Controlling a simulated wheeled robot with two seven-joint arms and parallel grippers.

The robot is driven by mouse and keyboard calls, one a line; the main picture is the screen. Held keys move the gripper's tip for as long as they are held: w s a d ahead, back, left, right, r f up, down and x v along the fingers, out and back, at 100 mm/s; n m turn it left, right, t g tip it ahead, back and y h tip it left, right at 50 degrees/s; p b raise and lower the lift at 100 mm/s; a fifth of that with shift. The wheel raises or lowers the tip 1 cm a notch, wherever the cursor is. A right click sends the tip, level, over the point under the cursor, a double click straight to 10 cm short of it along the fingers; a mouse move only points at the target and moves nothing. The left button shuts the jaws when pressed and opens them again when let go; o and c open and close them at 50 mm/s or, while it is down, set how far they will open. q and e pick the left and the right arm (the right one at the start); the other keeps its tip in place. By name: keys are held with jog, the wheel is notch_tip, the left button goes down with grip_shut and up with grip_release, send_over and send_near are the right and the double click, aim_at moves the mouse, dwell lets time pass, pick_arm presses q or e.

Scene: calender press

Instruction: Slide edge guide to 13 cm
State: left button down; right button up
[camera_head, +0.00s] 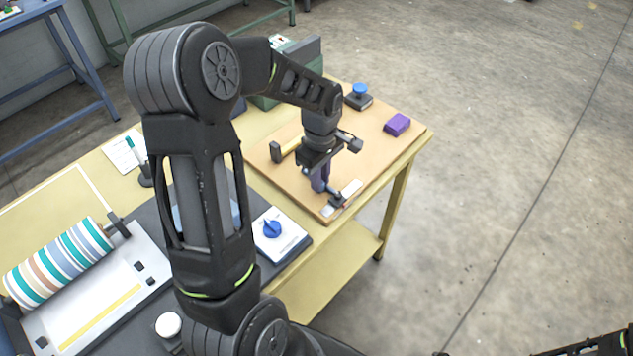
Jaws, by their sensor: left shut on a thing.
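My left gripper (322,172) points down over the tan board (285,192) at the table's right end. It is shut on a dark purplish upright piece, which I take to be the edge guide (320,180); the gripper hides much of it. A small black fitting (337,198) and a white strip (352,188) lie just below and right of it. Any scale marks on the strip are too small to read. A yellow bar with a dark end block (275,152) lies left of the gripper. My right gripper is not in view; only dark parts of that arm show at lower right.
A purple block (397,125) and a blue-knobbed black piece (359,93) stand at the board's back right. A striped roll (60,262) lies left on the press. My left arm hides the table's middle.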

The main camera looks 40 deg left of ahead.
pick_arm(q)
jog(key=c, duration=1.4)
grip_release()
jog(key=shift+o, duration=0.2)
notch_tip(320, 180, up, 8)
jog(key=shift+f+b, duration=0.1)
jog(key=shift+b, duration=0.4)
